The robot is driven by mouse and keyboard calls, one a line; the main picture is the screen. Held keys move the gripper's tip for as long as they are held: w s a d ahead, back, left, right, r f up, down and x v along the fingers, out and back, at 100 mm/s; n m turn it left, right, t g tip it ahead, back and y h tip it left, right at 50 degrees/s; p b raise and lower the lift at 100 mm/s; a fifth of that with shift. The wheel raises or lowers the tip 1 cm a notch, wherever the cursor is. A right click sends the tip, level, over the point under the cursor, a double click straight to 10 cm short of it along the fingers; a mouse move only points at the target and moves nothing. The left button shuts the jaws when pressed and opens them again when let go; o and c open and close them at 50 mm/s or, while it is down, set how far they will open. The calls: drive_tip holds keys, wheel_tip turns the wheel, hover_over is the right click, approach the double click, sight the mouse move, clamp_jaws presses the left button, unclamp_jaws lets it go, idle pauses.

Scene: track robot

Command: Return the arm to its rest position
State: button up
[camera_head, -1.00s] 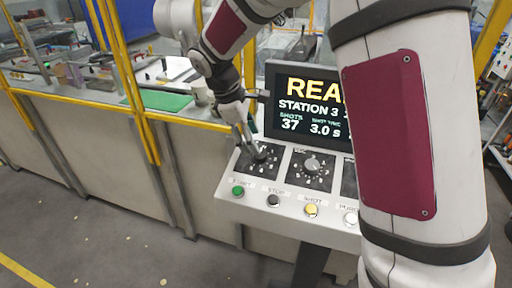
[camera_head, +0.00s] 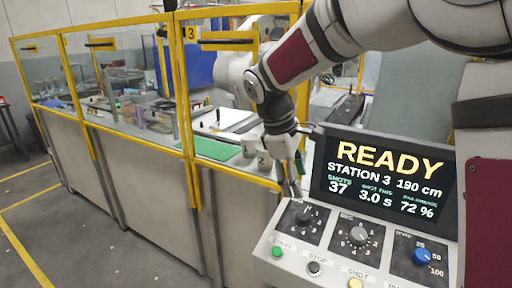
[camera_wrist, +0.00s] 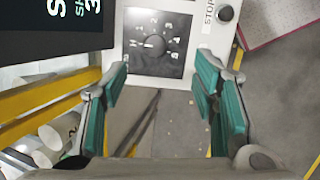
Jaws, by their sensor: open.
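My gripper (camera_head: 290,184) hangs at the left edge of the control panel (camera_head: 262,256), fingers pointing down, above and behind the leftmost knob (camera_head: 303,217). In the wrist view my gripper (camera_wrist: 165,98) shows two teal-padded fingers spread apart with nothing between them. The leftmost knob also shows beyond the fingertips in the wrist view (camera_wrist: 155,43), apart from them. My arm reaches in from the upper right in the head view. The lit screen (camera_head: 385,180) reads READY, STATION 3, 190 cm.
A yellow-framed fence (camera_head: 186,110) and a workbench with a green mat (camera_head: 212,148) stand left of the panel. The panel carries more knobs, including a blue one (camera_head: 422,256), and a green button (camera_head: 277,252). Grey floor (camera_head: 75,235) is clear at the lower left.

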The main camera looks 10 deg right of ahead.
drive_tip(key=s+d+r+m+t+y, duration=0.1)
drive_tip(key=s+d+r+m, duration=0.15)
drive_tip(key=s, duration=0.45)
drive_tip(key=s+d+r+m+t+y, duration=0.1)
drive_tip(key=s+r+m, duration=0.25)
drive_tip(key=s, duration=0.25)
drive_tip(key=s+f+m+t+y, duration=0.1)
drive_tip(key=s+m, duration=0.4)
drive_tip(key=s, duration=0.7)
drive_tip(key=shift+s+d+m+t+y, duration=0.25)
drive_tip(key=shift+m+t+y, duration=0.15)
drive_tip(key=shift+t, duration=0.4)
